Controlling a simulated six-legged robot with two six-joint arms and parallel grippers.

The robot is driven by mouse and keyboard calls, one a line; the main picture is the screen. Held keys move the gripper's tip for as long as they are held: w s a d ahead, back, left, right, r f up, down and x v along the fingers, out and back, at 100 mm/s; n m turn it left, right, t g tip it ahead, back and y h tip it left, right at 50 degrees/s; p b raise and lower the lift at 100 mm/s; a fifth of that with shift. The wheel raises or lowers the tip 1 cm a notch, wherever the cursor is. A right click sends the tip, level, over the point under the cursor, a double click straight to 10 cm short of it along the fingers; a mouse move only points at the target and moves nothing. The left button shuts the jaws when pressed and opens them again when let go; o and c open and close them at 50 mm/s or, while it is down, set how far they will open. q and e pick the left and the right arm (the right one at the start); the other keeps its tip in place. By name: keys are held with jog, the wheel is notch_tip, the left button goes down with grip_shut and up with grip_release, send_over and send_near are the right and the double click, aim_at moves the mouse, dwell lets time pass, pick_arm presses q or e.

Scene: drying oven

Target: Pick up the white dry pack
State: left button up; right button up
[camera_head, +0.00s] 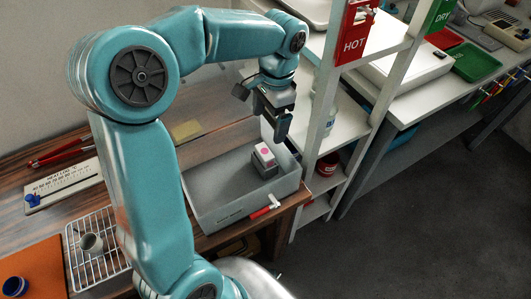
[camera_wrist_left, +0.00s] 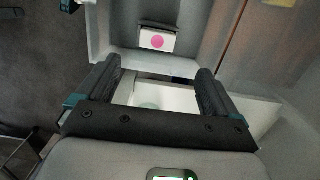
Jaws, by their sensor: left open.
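The white dry pack (camera_head: 265,149) is a small white block with a pink dot. It sits in a grey bin (camera_head: 215,214) near the bin's right end, next to or on a grey piece. My left gripper (camera_head: 276,137) points down above that end of the bin, beside the pack in the head view and apart from it. In the left wrist view the pack (camera_wrist_left: 158,40) lies beyond the open, empty fingers (camera_wrist_left: 160,82), with its dot facing up. Its lower part is hard to make out. My right gripper is not in view.
The bin stands on a wooden bench, with a red-handled item (camera_head: 265,208) at its front rim. White shelves (camera_head: 323,180) stand close on the right. A wire rack (camera_head: 95,262) with a grey cup (camera_head: 92,243) and an orange mat (camera_head: 40,272) lie at left.

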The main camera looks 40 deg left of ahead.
pick_arm(q)
send_over(265, 151)
jog(key=f, duration=0.4)
jog(key=shift+w+d+f, duration=0.1)
jog(key=shift+w+f, duration=0.15)
jog(key=shift+f, duration=0.05)
notch_tip(265, 151, down, 6)
jog(key=shift+s+b, duration=0.15)
jog(key=shift+b, duration=0.35)
jog(key=shift+s+r, duration=0.1)
jog(key=shift+c, duration=0.6)
jog(key=c, duration=1)
jog(key=shift+c, duration=0.3)
jog(key=shift+r, duration=0.1)
